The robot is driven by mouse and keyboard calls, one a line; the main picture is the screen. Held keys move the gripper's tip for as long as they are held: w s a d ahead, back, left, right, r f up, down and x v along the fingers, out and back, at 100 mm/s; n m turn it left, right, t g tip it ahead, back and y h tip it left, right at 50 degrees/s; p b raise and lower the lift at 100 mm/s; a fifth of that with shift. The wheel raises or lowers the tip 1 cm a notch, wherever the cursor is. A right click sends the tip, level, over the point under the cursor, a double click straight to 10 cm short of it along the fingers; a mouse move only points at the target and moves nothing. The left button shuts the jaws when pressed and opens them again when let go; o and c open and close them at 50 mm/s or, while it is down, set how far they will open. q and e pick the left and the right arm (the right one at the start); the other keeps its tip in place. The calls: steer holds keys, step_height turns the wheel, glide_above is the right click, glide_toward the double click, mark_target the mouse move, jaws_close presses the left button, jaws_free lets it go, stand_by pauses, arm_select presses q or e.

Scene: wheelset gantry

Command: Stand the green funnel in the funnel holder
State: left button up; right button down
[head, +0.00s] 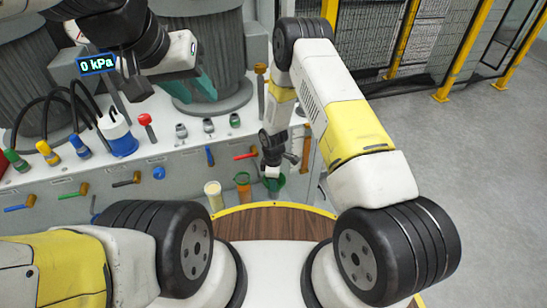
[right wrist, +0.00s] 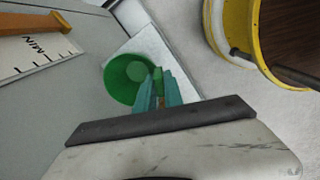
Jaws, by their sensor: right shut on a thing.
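The green funnel (head: 278,184) is at the front face of the grey bench, to the right of an orange cup-like piece. My right gripper (head: 271,172) reaches down to it. In the right wrist view my right gripper (right wrist: 161,92) has its teal fingers shut on the funnel's edge, and the funnel's wide round mouth (right wrist: 122,80) faces the camera. A pale flat plate (right wrist: 152,42) lies beyond the funnel; I cannot tell whether it is the funnel holder or whether the funnel touches it. My left gripper (head: 192,88) is open and empty over the bench.
A cream cup (head: 213,194) and the orange cup (head: 242,186) stand left of the funnel. Coloured valve handles, including a red one (head: 245,155), stick out from the bench front. A yellow-rimmed round wooden top (head: 275,222) lies nearer me. Open floor is at the right.

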steer(key=shift+f, duration=0.25)
steer(key=c, duration=1.4)
jaws_free()
steer(key=shift+o, duration=0.2)
steer(key=shift+r, duration=0.15)
step_height(320, 180, up, 8)
steer(key=shift+f, duration=0.25)
